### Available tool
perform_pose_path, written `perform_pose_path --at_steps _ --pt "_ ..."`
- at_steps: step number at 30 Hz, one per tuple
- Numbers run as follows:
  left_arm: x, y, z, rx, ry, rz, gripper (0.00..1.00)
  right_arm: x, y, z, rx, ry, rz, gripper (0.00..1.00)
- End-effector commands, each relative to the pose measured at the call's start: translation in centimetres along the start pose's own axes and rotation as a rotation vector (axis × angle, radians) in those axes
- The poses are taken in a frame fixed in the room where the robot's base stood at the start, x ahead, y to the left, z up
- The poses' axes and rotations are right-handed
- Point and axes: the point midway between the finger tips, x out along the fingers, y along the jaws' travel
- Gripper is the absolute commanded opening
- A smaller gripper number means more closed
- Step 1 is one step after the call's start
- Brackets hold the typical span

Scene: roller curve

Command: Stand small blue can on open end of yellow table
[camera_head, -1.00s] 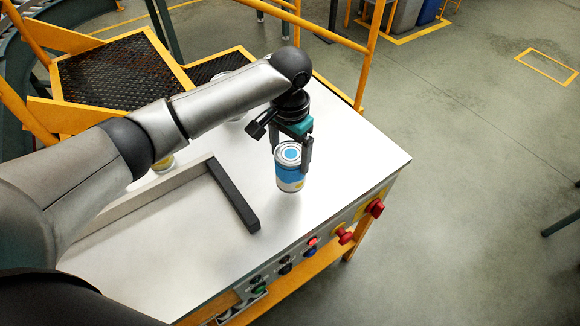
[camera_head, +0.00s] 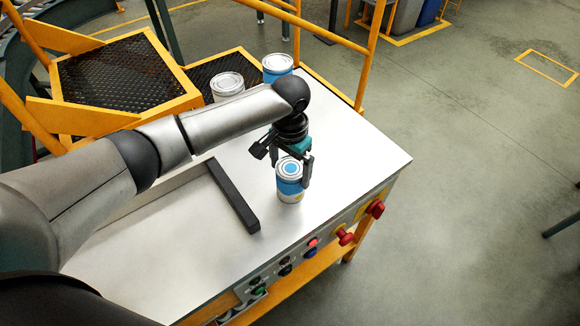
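A small can with a blue and white body and a yellow patch low down (camera_head: 289,184) is upright between the fingers of my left gripper (camera_head: 291,168). The fingers lie against its sides, closed on it. The can is over the right part of the pale-topped table with yellow frame (camera_head: 345,165). I cannot tell whether its base touches the top. My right gripper is not in view.
A black bar (camera_head: 234,197) lies left of the held can. Red knobs (camera_head: 345,237) line the front edge. The top right of the held can is clear.

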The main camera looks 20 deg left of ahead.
Motion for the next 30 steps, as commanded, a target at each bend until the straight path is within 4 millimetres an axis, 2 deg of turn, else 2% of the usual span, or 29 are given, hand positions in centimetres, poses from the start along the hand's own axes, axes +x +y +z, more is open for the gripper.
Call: perform_pose_path --at_steps 8,11,24,30 --pt "-0.4 0.0 0.0 0.000 0.002 0.000 1.00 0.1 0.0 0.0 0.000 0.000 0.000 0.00" --pt "-1.7 0.0 -0.1 0.000 0.003 0.002 1.00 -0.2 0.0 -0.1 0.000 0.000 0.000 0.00" --pt "-10.6 0.0 -0.1 -0.001 0.004 0.001 1.00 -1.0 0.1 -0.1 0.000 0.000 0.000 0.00" --pt "-12.2 0.0 -0.1 -0.001 0.000 0.002 1.00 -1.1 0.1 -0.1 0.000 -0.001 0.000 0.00"
